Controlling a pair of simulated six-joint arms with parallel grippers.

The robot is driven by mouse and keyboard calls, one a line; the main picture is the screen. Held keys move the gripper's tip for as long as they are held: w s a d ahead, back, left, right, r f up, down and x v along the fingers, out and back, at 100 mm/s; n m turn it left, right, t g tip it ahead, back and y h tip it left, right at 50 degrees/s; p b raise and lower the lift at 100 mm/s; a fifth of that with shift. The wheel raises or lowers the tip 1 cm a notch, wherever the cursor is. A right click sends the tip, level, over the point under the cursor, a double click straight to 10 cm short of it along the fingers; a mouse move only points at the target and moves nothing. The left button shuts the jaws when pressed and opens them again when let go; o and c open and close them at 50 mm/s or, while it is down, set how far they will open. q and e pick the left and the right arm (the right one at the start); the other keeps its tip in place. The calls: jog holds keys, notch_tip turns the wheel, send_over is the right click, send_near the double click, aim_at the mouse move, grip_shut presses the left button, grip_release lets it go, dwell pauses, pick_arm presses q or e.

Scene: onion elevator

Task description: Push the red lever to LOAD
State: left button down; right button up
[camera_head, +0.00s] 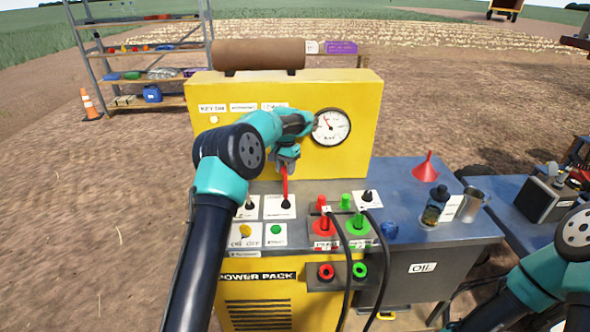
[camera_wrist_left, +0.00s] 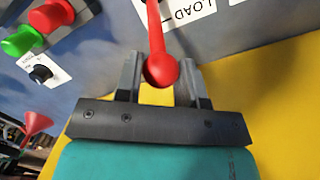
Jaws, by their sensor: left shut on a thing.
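The red lever (camera_head: 285,186) stands up from a white plate (camera_head: 270,207) on top of the yellow power pack. My left gripper (camera_head: 286,160) is at the lever's upper end, reaching over from the left. In the left wrist view, the lever's round red knob (camera_wrist_left: 162,70) sits between the two fingers of the left gripper (camera_wrist_left: 160,80), which is shut on it. The word LOAD (camera_wrist_left: 194,10) shows on the plate beside the lever. My right arm shows at the lower right of the head view; its gripper is out of the picture.
Red (camera_head: 322,226) and green (camera_head: 357,224) couplings with black hoses stand right of the lever. A round gauge (camera_head: 331,127) is on the yellow panel behind. A red funnel (camera_head: 425,168), a dark bottle (camera_head: 435,207) and a metal cup (camera_head: 472,204) stand farther right.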

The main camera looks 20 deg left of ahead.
pick_arm(q)
jog(key=shift+w+a+f, duration=0.15)
jog(key=shift+w+a, duration=0.05)
jog(key=shift+a, duration=0.05)
jog(key=c, duration=1.1)
grip_release()
jog(key=o, duration=0.3)
jog(key=shift+o, duration=0.2)
